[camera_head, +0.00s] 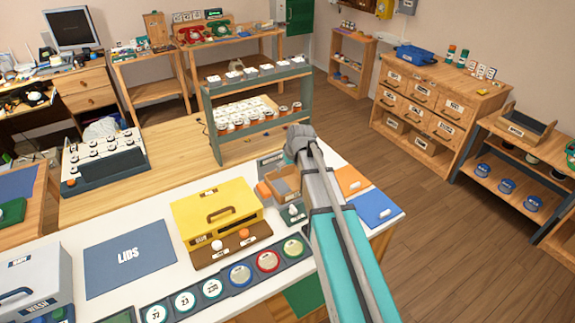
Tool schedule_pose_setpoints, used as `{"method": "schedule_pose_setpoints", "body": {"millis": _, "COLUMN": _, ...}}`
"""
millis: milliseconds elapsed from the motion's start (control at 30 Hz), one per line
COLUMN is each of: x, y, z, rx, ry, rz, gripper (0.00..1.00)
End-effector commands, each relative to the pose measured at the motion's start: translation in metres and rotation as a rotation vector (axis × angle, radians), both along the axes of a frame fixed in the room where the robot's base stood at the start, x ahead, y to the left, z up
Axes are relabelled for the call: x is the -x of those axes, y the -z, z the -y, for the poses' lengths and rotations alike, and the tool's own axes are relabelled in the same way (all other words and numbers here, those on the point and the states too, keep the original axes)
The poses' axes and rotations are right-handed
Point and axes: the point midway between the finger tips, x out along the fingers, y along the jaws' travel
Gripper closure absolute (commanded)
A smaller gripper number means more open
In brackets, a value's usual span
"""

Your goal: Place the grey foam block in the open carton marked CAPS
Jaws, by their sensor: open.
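I cannot make out the grey foam block in this view. A small open brown carton (283,183) stands on the white table, just left of my arm. My arm hides part of its right side, and I cannot read a CAPS mark on it. My arm reaches up from the lower right across the table, with its grey joint above the table's back edge. No gripper fingers show.
A yellow box (216,213), a blue LIDS mat (129,257) and a row of round labelled dishes (240,275) occupy the white table. Orange (352,181) and blue (375,208) mats lie right of my arm.

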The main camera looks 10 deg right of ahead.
Motion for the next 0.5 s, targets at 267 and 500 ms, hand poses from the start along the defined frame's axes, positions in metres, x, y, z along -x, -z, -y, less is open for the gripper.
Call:
{"method": "schedule_pose_setpoints", "body": {"millis": 267, "x": 0.008, "y": -0.021, "z": 0.002, "rx": 0.000, "ry": 0.000, "rz": 0.000, "gripper": 0.00}}
{"method": "schedule_pose_setpoints", "body": {"millis": 500, "x": 0.010, "y": -0.024, "z": 0.003, "rx": 0.000, "ry": 0.000, "rz": 0.000, "gripper": 0.00}}
